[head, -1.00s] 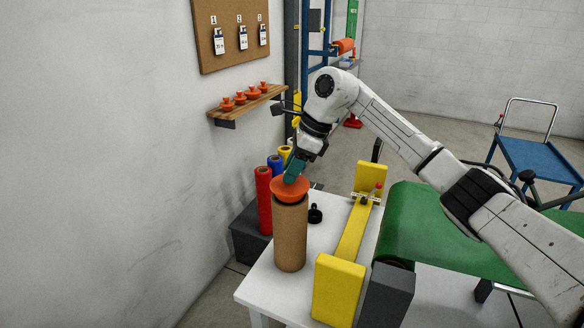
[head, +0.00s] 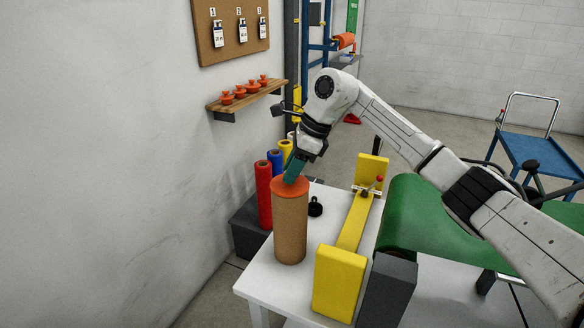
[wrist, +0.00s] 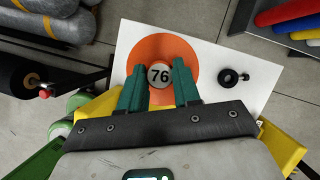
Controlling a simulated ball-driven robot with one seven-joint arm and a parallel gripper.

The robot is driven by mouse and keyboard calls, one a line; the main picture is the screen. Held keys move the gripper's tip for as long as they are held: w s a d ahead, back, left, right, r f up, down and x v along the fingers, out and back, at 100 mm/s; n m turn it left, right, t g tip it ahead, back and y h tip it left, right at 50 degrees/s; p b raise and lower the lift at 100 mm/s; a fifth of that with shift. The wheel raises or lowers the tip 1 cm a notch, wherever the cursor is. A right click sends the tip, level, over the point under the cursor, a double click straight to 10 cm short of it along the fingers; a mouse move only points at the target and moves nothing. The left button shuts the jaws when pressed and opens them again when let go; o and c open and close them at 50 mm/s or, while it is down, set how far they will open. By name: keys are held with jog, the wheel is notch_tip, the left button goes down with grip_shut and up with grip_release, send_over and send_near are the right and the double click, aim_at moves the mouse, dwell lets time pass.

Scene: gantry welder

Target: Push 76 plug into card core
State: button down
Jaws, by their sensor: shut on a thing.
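The orange 76 plug (head: 286,187) sits at the top of the brown card core (head: 290,230), with its flat orange rim level with the core's top edge. The core stands upright on the white table. In the wrist view, the plug (wrist: 177,52) shows as an orange disc with a round knob (wrist: 159,75) marked 76 in its middle. My gripper (head: 290,177) is above the plug, its teal fingers shut on the knob. In the wrist view, the fingers (wrist: 159,82) stand on either side of the knob. The plug hides the core in the wrist view.
A small black knobbed piece (head: 315,206) lies on the white table (head: 265,290) right of the core. A yellow frame (head: 340,280) and green roll (head: 425,215) stand further right. Red, blue and yellow rolls (head: 264,195) stand behind left. Several orange plugs sit on a wall shelf (head: 250,97).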

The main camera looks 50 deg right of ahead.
jog(key=c, duration=0.7)
grip_release()
jog(key=shift+f, duration=0.1)
jog(key=b+v, duration=0.1)
jog(key=v, duration=1)
jog(key=shift+f, duration=0.1)
